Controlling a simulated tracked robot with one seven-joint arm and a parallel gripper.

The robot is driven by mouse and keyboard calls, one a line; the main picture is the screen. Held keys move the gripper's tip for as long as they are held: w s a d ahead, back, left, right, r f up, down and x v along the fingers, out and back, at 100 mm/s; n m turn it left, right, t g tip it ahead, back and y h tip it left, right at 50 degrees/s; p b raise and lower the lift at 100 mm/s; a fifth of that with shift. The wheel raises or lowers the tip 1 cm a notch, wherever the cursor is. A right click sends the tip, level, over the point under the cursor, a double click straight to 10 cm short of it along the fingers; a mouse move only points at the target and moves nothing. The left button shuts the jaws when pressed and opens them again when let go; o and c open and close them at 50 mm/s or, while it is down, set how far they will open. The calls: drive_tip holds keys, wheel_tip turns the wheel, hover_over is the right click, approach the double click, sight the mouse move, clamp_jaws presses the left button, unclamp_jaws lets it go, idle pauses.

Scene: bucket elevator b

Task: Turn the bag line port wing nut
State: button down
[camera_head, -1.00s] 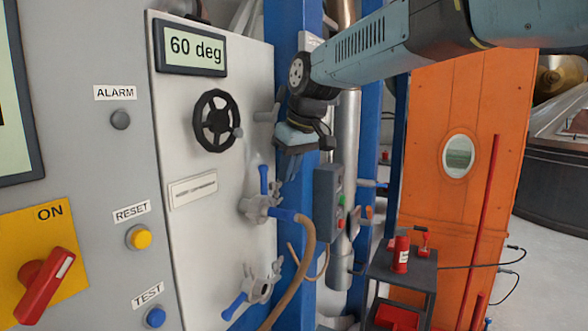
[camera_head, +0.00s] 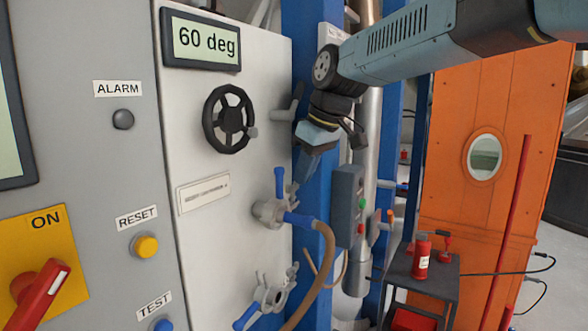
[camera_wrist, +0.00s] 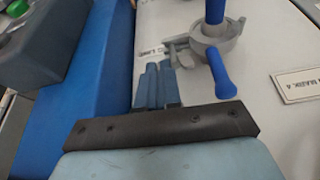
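On the white panel (camera_head: 190,250), a grey port fitting (camera_head: 268,211) with blue handles carries a brown hose (camera_head: 328,265). Below it is a second grey fitting (camera_head: 273,297) with a blue handle and a grey winged part. I cannot tell for certain which one is the bag line port. My gripper (camera_head: 308,172) hangs above and right of the upper fitting, apart from it, by the blue column. In the wrist view a grey fitting (camera_wrist: 211,42) with two blue handles and a small grey winged part (camera_wrist: 174,50) lies beyond the fingertips (camera_wrist: 154,72). The fingers are together and empty.
A black handwheel (camera_head: 229,118) and a grey lever (camera_head: 287,108) are above on the panel.

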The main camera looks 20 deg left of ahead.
drive_tip(key=shift+s+a+f, duration=0.15)
drive_tip(key=shift+a, duration=0.05)
